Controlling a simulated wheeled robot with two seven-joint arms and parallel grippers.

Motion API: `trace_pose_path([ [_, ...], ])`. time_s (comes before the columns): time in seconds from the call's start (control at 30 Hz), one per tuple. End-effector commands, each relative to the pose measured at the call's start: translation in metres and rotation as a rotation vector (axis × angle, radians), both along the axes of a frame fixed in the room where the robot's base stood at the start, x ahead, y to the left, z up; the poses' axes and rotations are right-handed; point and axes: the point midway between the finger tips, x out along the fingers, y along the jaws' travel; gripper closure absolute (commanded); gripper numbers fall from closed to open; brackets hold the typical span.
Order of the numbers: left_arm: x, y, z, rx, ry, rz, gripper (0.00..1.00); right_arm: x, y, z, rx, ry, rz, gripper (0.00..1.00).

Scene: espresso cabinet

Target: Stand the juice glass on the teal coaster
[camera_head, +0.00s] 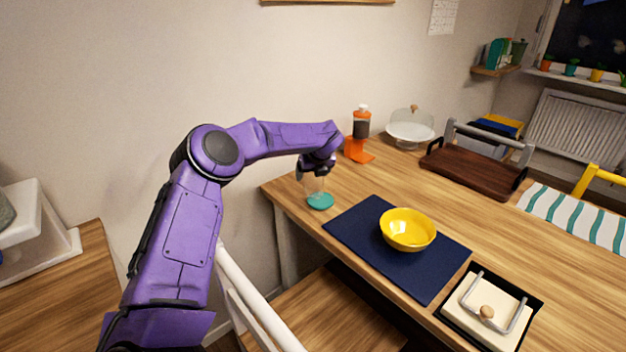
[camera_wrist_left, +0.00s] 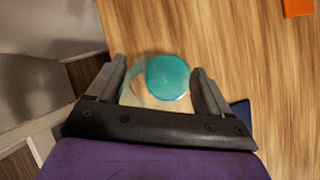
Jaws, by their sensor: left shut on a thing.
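The clear juice glass (camera_head: 313,185) is upright between the fingers of my left gripper (camera_head: 315,172), which is shut on it. The glass also shows in the left wrist view (camera_wrist_left: 134,86), between the two grey fingers. The round teal coaster (camera_head: 321,202) lies at the table's near left corner. It shows in the left wrist view (camera_wrist_left: 168,77) beyond the glass and partly through it, a little off the glass's centre. The glass is over the coaster or very close to it; I cannot tell whether its base touches. My right gripper is not in view.
A navy mat (camera_head: 356,224) with a yellow bowl (camera_head: 407,230) lies right of the coaster. An orange dispenser (camera_head: 359,148) stands behind it. The table edge is close on the left.

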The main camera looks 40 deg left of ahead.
Motion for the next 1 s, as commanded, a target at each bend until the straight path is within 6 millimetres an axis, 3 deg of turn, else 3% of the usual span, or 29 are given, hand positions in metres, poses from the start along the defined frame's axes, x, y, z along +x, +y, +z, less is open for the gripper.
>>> trace_pose_path([
  [0.23, 0.003, 0.002, -0.034, 0.000, 0.003, -0.001, 0.58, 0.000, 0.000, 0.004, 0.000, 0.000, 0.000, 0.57],
  [0.57, 0.003, 0.002, -0.040, 0.001, -0.001, 0.001, 0.58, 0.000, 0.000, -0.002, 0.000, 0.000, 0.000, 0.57],
  [0.6, 0.003, 0.002, -0.040, 0.000, 0.000, 0.001, 0.17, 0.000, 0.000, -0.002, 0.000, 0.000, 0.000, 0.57],
  [0.67, 0.003, 0.002, -0.039, 0.000, 0.000, 0.001, 0.00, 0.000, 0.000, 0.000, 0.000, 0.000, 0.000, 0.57],
  [1.0, 0.002, -0.002, -0.029, -0.001, -0.001, 0.000, 0.00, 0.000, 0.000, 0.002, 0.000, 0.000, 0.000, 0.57],
])
